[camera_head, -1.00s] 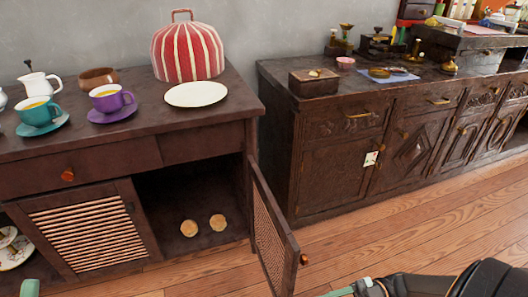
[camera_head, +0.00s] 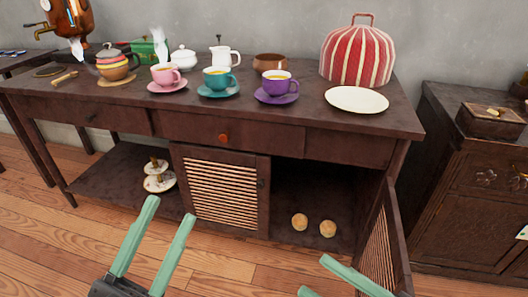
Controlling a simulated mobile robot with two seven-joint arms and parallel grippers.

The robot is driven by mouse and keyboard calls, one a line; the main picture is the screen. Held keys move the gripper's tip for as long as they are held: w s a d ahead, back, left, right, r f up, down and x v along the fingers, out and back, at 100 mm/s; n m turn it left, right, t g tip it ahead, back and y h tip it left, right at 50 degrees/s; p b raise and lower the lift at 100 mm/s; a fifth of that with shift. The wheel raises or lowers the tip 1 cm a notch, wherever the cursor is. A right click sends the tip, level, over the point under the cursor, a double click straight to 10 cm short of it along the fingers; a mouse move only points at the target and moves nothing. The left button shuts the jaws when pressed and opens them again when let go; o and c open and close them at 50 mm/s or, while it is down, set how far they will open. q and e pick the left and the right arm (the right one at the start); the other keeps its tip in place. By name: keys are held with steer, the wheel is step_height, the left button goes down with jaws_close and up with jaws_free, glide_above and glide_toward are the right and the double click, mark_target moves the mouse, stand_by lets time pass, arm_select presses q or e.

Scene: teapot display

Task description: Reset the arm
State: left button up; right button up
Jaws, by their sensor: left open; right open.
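My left gripper (camera_head: 171,208) shows at the lower left with its two green fingers apart. It is open and empty, in front of the sideboard's slatted door. My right gripper (camera_head: 314,275) shows at the bottom right of centre, also open with nothing between its fingers. Its wrist is cut off by the frame edge. It is in front of the open cabinet compartment, left of the open door (camera_head: 378,255).
The dark sideboard (camera_head: 330,145) bears cups on saucers, a white plate (camera_head: 357,100) and a red-striped tea cosy (camera_head: 357,55). Two round buns (camera_head: 313,225) lie in the open compartment. A second cabinet (camera_head: 470,185) stands at the right. Wooden floor (camera_head: 40,220) is clear at the left.

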steer(key=w+d+r+m+t+h, duration=0.45)
steer(key=r+m+t, duration=0.25)
steer(key=m+t, duration=0.4)
arm_select(q)
steer(key=w+a+f+n+g+y+p, duration=0.1)
steer(key=w+a+n+g+y+p, duration=0.15)
steer(key=w+n+y+p, duration=1)
arm_select(e)
steer(key=w+d+f+m+g+h+p, duration=0.1)
steer(key=w+f+m+g+h+p, duration=0.15)
steer(key=w+m+h+p, duration=0.5)
arm_select(q)
steer(key=s+a+f+m+g+p, duration=0.1)
steer(key=s+f+g+p, duration=0.3)
steer(key=s+p, duration=0.3)
steer(key=s+a+f+m+g+p, duration=0.1)
steer(key=s+f+g+p, duration=0.3)
steer(key=s+g+p, duration=0.2)
steer(key=s+p, duration=0.2)
steer(key=p, duration=0.2)
steer(key=shift+a+p, duration=0.35)
arm_select(e)
steer(key=s+d+f+m+g+h, duration=0.1)
steer(key=s+d+f+g+h, duration=0.2)
steer(key=s+g, duration=0.6)
step_height(320, 180, down, 4)
steer(key=shift+s+r+g+h, duration=0.2)
steer(key=shift+s+g+h, duration=0.15)
steer(key=shift+s+h, duration=0.7)
